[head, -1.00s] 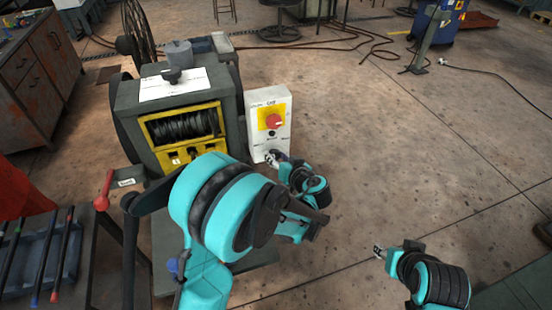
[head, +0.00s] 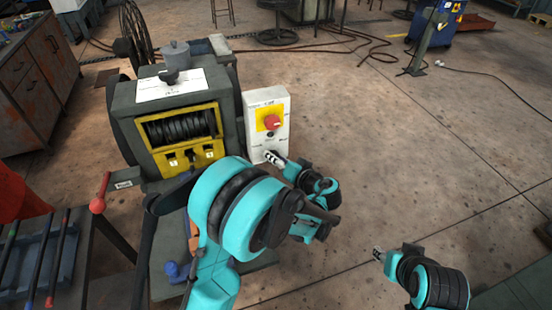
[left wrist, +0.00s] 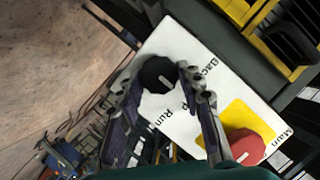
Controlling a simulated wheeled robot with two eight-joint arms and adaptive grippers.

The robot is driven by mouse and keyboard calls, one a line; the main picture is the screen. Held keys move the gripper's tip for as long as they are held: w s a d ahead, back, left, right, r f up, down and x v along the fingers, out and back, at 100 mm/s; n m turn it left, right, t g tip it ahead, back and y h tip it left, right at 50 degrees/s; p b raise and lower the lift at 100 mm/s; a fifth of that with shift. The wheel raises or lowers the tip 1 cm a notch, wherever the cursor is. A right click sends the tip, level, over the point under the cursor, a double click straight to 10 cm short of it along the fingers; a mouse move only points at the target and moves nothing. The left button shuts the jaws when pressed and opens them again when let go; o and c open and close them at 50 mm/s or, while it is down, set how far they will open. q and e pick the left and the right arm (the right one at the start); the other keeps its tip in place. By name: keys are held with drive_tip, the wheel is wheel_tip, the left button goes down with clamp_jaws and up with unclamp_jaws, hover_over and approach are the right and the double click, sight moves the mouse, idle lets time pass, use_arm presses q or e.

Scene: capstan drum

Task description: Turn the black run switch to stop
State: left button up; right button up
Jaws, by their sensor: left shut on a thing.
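The black run switch (left wrist: 158,74) is a round knob with a white mark, on the white control box (head: 267,105). In the left wrist view its mark points toward a partly hidden label ending in "p", between "Back" and "Run". My left gripper (left wrist: 157,80) is shut on the knob, one finger on each side. In the head view my left gripper (head: 275,159) is at the lower front of the box and hides the knob. My right gripper (head: 379,254) is apart from the box, over the floor at the lower right; its jaw opening is too small to tell.
A red main switch (head: 271,122) on a yellow plate sits above the knob. The grey capstan machine (head: 185,105) with its yellow-framed drum opening stands left of the box. A red-knobbed lever (head: 98,205) is at the left. Open floor lies to the right.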

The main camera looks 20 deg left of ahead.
use_arm(q)
drive_tip(key=o, duration=1.2)
drive_tip(key=shift+c, duration=0.2)
drive_tip(key=shift+d, duration=0.1)
drive_tip(key=v, duration=1.1)
drive_tip(key=shift+s+d+r, duration=0.2)
drive_tip(key=shift+s+d, duration=0.05)
drive_tip(key=shift+s, duration=0.05)
